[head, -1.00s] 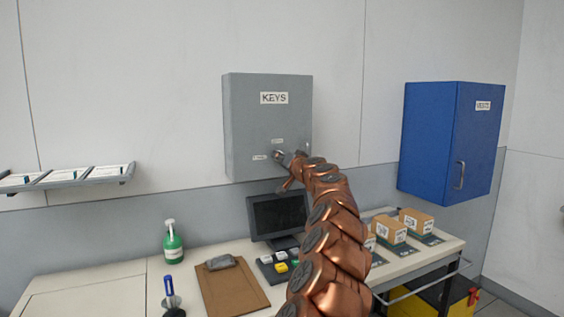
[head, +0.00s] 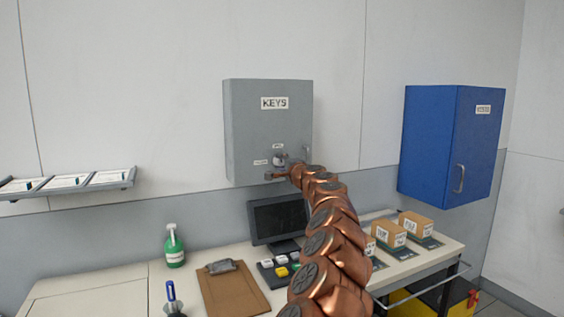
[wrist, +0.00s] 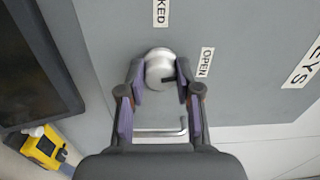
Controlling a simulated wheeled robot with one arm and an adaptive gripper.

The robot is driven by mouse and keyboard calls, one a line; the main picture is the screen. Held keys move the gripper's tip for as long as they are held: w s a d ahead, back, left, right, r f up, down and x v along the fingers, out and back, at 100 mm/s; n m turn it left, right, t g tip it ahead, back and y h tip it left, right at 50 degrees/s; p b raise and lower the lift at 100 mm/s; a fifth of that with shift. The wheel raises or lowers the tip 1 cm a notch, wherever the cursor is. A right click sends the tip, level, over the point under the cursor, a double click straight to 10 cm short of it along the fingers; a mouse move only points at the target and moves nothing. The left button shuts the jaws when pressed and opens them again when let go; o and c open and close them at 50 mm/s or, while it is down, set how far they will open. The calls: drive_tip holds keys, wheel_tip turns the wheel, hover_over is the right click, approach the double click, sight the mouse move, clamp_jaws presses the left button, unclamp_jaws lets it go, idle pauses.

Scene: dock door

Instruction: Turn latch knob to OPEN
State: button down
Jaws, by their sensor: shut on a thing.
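The silver round latch knob (wrist: 158,67) sits on the front of the grey KEYS cabinet (head: 245,125). In the wrist view it is between the two fingers of my gripper (wrist: 160,76), which are shut on its sides. A dark mark on the knob shows at its lower right. The OPEN label (wrist: 205,62) is just right of the knob there, and a label ending in KED (wrist: 161,12) is above it. In the head view the knob (head: 279,159) is small, with my gripper (head: 280,165) at it and labels above and left.
A silver bar handle (wrist: 161,132) shows between my fingers. A dark monitor (head: 278,216) stands below the cabinet on the bench. Also there are a clipboard (head: 232,292), a green bottle (head: 174,246) and boxes (head: 415,224). A blue cabinet (head: 428,146) hangs to the right.

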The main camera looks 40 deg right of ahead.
drive_tip(key=shift+a+r+m+p, duration=0.15)
drive_tip(key=shift+m+p, duration=0.1)
drive_tip(key=shift+m, duration=0.3)
drive_tip(key=shift+d+r+m+p, duration=0.1)
drive_tip(key=shift+r+m+p, duration=0.1)
drive_tip(key=shift+m, duration=0.35)
drive_tip(key=c, duration=1.2)
unclamp_jaws()
drive_tip(key=shift+c, duration=0.2)
drive_tip(key=o, duration=0.4)
drive_tip(key=shift+w+f, duration=0.1)
drive_tip(key=shift+f, duration=0.1)
drive_tip(key=shift+o, duration=0.2)
drive_tip(key=shift+f, duration=0.1)
drive_tip(key=shift+s, duration=0.2)
